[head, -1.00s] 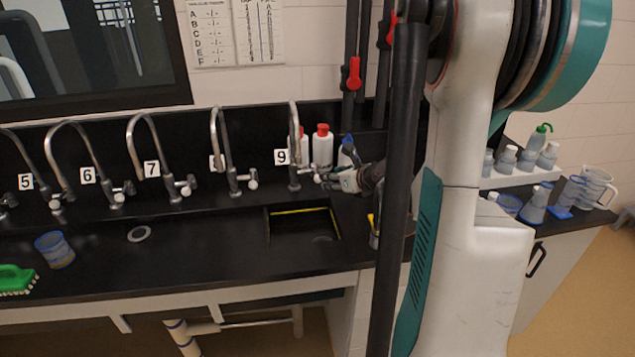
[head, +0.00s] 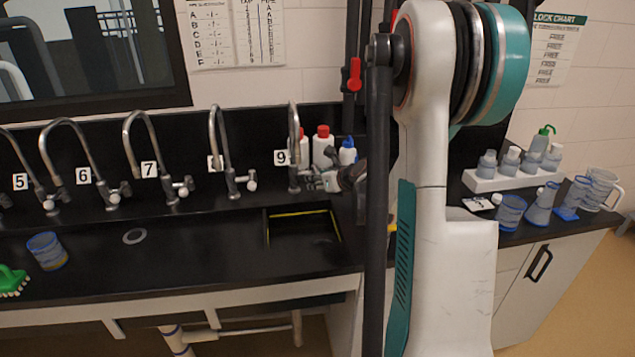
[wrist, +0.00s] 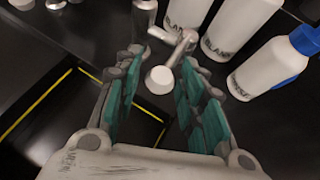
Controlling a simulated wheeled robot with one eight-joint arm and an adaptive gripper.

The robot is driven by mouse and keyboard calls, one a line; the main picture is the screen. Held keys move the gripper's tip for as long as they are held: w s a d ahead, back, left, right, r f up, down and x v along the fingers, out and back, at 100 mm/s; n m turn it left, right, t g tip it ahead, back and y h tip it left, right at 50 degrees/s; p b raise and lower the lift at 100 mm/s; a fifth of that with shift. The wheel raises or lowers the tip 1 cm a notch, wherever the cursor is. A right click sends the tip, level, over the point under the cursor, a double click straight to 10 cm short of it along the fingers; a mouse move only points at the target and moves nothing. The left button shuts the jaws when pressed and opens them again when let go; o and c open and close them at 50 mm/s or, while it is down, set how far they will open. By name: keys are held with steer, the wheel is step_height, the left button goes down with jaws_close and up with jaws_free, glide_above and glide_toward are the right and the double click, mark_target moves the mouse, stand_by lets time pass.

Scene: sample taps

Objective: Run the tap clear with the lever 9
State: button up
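Tap 9 (head: 293,150) stands at the back of the bench beside its white number tag (head: 282,158), above the sink basin (head: 302,226). In the wrist view its lever (wrist: 172,60) has a pale round end and lies between my gripper's teal-padded fingers. My gripper (wrist: 152,85) is open around the lever end, with gaps on both sides. In the head view my gripper (head: 326,180) is small and partly hidden beside the base of tap 9. I cannot see any water running from the spout.
White bottles (head: 322,146) with red caps and one blue-capped bottle (head: 347,151) stand close to the right of tap 9. More taps, such as tap 7 (head: 150,160), line the left.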

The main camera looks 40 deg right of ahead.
stand_by(0.3)
steer(key=shift+s+d, duration=0.25)
steer(key=shift+d, duration=1.35)
steer(key=shift+s+d, duration=0.2)
steer(key=shift+d, duration=1.4)
steer(key=shift+a, duration=0.15)
stand_by(0.9)
steer(key=a, duration=0.4)
steer(key=w+a+b, duration=0.1)
steer(key=a, duration=0.1)
steer(key=shift+a, duration=0.35)
steer(key=shift+d, duration=0.35)
steer(key=shift+s, duration=0.1)
steer(key=d+p+v, duration=0.1)
steer(key=p+v, duration=0.1)
steer(key=v, duration=0.4)
steer(key=shift+s+a+r, duration=0.25)
steer(key=shift+s+a, duration=0.1)
steer(key=shift+a, duration=0.2)
